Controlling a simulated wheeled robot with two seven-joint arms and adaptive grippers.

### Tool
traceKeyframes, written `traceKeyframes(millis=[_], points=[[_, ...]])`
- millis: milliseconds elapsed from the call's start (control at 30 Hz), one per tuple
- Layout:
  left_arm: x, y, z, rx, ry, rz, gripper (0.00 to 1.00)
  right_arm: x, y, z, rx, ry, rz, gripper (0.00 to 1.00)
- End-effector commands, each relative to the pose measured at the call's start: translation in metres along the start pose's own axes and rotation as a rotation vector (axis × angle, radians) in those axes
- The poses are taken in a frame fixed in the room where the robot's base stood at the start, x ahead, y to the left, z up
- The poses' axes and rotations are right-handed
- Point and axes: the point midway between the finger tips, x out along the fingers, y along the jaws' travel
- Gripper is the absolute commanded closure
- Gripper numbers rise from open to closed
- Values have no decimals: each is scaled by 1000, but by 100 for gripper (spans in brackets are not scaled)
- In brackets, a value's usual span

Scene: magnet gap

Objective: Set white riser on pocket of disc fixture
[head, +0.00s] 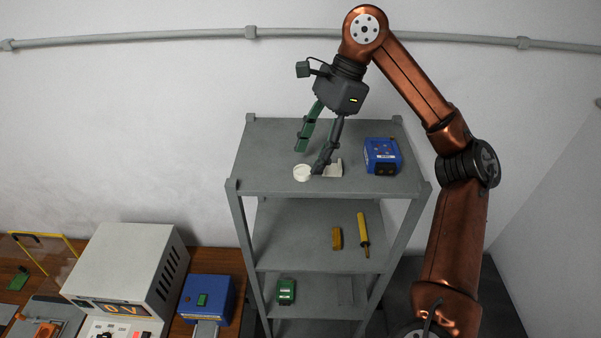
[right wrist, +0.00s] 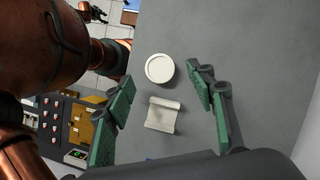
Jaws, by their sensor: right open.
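Two white pieces lie on the top shelf. One is a round, shallow disc with a raised rim (head: 303,173), clear in the right wrist view (right wrist: 159,68). The other is a squarish piece with raised, curled edges (head: 334,169), also in the right wrist view (right wrist: 162,115). I cannot tell for sure which is the riser and which the disc fixture. My right gripper (head: 311,158) is open and empty above them, and one finger partly hides the squarish piece in the head view. In the right wrist view its green-padded fingers (right wrist: 162,80) show on either side of the pieces, apart from them. My left gripper is not in view.
A blue box (head: 382,156) stands at the right of the grey top shelf (head: 265,150). Lower shelves hold a yellow tool (head: 363,235), a yellow block (head: 337,238) and a green device (head: 286,291). A grey instrument (head: 130,265) and blue unit (head: 207,298) stand on the bench left.

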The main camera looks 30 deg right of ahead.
Motion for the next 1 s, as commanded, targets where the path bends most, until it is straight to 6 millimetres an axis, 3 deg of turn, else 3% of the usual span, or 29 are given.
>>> traceKeyframes(millis=[200,500,1000], points=[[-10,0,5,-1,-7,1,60,25,0,0,1,2,1,50],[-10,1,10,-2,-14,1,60,29,0,0,0,0,-1,51],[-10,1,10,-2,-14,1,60,29,0,0,0,0,-1,85]])
